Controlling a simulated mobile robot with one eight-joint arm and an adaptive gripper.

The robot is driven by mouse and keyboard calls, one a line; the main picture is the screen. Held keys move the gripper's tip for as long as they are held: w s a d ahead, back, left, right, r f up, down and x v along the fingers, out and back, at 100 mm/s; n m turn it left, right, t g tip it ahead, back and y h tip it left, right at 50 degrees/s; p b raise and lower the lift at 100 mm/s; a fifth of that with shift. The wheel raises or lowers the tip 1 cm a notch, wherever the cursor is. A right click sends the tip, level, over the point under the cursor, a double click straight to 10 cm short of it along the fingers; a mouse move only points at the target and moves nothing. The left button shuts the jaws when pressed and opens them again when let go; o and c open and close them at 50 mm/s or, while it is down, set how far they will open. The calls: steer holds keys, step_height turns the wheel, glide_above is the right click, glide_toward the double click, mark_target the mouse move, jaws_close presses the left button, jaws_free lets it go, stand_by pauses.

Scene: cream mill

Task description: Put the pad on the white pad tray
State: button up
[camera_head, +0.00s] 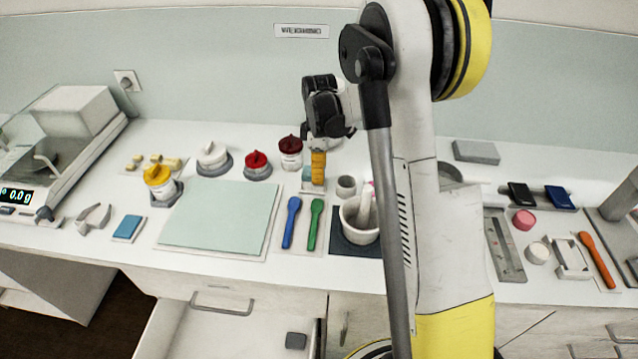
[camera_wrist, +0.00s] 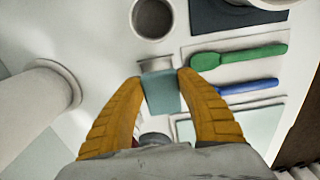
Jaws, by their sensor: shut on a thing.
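My gripper (camera_head: 318,180) has orange fingers and points down over the bench at the middle. In the wrist view my gripper (camera_wrist: 160,78) is shut on a teal pad (camera_wrist: 163,96). The pad also shows beside the fingers in the head view (camera_head: 307,173). A small pale piece (camera_wrist: 156,64) shows just beyond the pad; I cannot tell whether they touch. A white tray (camera_head: 118,239) with a blue square on it lies at the left of the bench, well away from my gripper.
Blue (camera_head: 291,222) and green (camera_head: 315,224) spoons lie in front of my gripper. A mortar (camera_head: 350,226) and small grey cup (camera_head: 346,185) stand to the right. Lidded jars, one dark red (camera_head: 290,153), stand behind and left. A pale green mat (camera_head: 220,214) lies left. A drawer (camera_head: 220,330) is open below.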

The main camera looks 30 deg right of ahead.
mark_target(319, 187)
steer(key=shift+w+d+f, duration=0.1)
steer(key=shift+w+f, duration=0.1)
steer(key=shift+f+b, duration=0.65)
steer(key=shift+f, duration=1.25)
steer(key=shift+f, duration=0.2)
steer(key=o, duration=0.9)
steer(key=shift+c, duration=0.2)
steer(key=shift+r, duration=0.15)
